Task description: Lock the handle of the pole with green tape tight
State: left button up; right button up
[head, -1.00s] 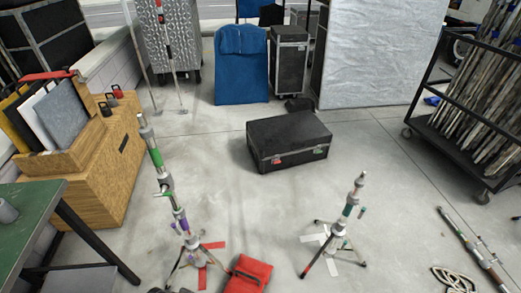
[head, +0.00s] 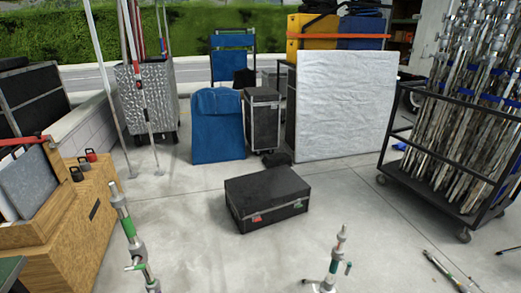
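A pole with green tape (head: 120,207) rises at the lower left as part of a silver stand. A small handle (head: 135,267) sticks out from its side lower down. I cannot tell how tight the handle is. The stand's lower part is cut off by the bottom edge. A second, shorter silver stand (head: 338,247) with a small green part shows at the bottom centre right, its legs mostly out of view. Neither of my grippers is in view.
A black case (head: 267,202) lies on the floor beyond the stands. Wooden boxes (head: 85,210) stand at the left. A wheeled rack of poles (head: 455,150) stands at the right. A loose pole (head: 443,271) lies at the lower right. Floor between the two stands is clear.

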aim_at(136, 265)
jog(key=u, duration=1.3)
